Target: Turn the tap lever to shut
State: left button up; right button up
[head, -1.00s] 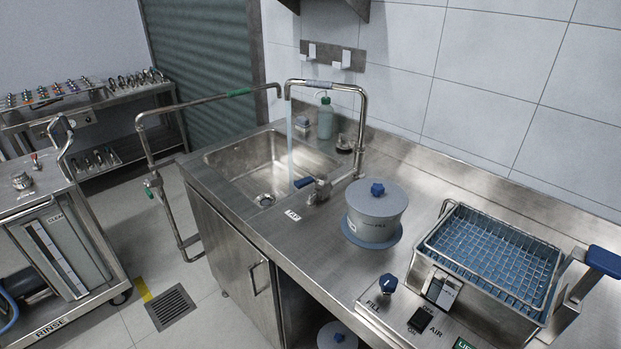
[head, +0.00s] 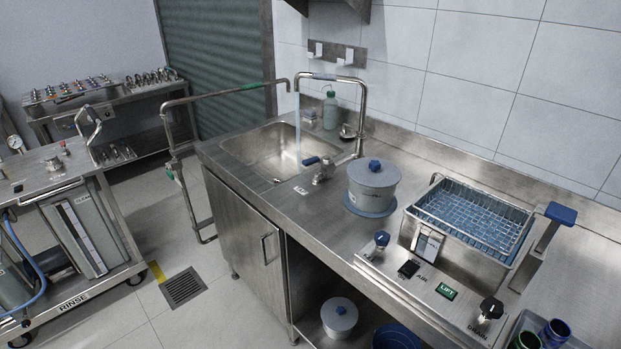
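The tap (head: 361,100) is a tall bent steel pipe at the right side of the sink (head: 270,149). Water (head: 298,120) runs from its spout down into the basin. The tap lever (head: 312,161) has a blue grip pointing left over the sink edge. It sits on a steel valve body (head: 324,171) on the counter, in front of the tap pipe. Neither of my grippers shows in the head view.
A grey lidded pot (head: 373,184) stands on the counter right of the lever. Further right are a basin with a blue mesh basket (head: 474,222) and a control panel (head: 430,285). A rail (head: 182,147) stands left of the sink. Open floor lies in front of the cabinet.

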aim_at(327, 160)
jog(key=z, duration=0.15)
jog(key=k, duration=0.55)
jog(key=u, duration=1.3)
jog(key=i, duration=0.95)
jog(key=z, duration=0.35)
jog(key=i, duration=0.75)
jog(key=z, duration=0.65)
